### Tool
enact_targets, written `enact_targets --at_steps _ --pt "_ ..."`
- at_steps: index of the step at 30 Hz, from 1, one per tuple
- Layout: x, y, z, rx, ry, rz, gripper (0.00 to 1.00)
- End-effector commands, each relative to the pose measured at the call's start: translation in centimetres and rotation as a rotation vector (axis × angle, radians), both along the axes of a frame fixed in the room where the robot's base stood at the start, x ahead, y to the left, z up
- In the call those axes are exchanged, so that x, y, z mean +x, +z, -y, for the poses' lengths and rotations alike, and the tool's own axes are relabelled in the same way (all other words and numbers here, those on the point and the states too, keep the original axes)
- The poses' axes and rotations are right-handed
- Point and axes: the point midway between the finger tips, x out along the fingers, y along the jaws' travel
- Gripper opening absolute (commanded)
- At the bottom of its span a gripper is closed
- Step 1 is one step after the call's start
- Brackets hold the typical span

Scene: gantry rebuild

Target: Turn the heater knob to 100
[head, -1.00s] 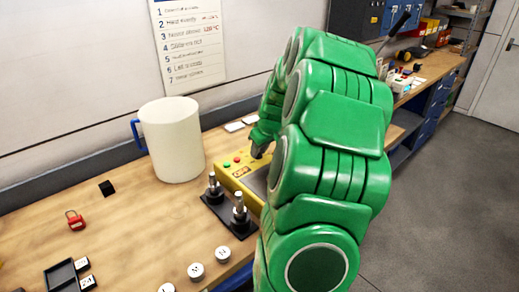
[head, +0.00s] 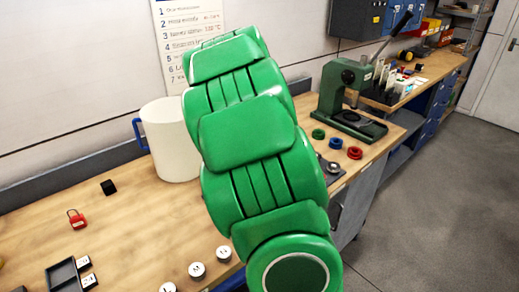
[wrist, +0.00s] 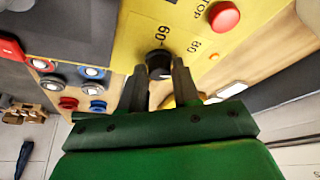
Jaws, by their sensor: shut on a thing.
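The heater's yellow panel (wrist: 145,32) fills the upper middle of the wrist view, with the marks 60 and 80 and the word STOP printed on it. The black knob (wrist: 158,56) stands out from the panel near these marks. My gripper (wrist: 160,70) is shut on the knob, one finger on each side. The fingers hide part of the knob, and I cannot tell its pointer setting. In the head view my green arm hides the heater, the knob and my gripper.
A red button (wrist: 224,17) sits on the panel near my gripper. A white mug (head: 169,141) stands left of my arm in the head view. A green press (head: 346,99) and coloured rings (head: 336,143) are right of it. A red padlock (head: 76,220) lies on the bench.

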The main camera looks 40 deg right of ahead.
Motion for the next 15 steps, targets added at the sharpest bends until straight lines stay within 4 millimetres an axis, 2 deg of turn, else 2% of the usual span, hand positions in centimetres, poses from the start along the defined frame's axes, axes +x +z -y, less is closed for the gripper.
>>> enact_targets --at_steps 15 --pt "0.27 -0.07 0.0 -0.002 -0.477 -0.001 0.01"
